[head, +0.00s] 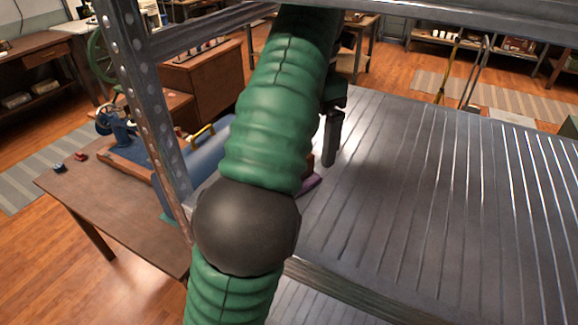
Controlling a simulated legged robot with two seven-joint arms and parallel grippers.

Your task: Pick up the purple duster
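A small purple piece (311,186), likely part of the purple duster, shows on the grey metal shelf just right of my arm. The rest of it is hidden behind the arm. My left arm, green with a black joint, rises from the bottom and reaches over the shelf. Part of my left gripper (331,138) shows as dark finger parts beyond the purple piece, apart from it in the picture. The arm hides the rest of the gripper, so its opening cannot be judged. My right gripper is not in view.
The ridged grey metal shelf (430,200) is bare across the middle and right. A perforated metal post (148,105) stands left of my arm, and a metal shelf edge crosses above. A wooden table (105,205) with a blue tool stands at left.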

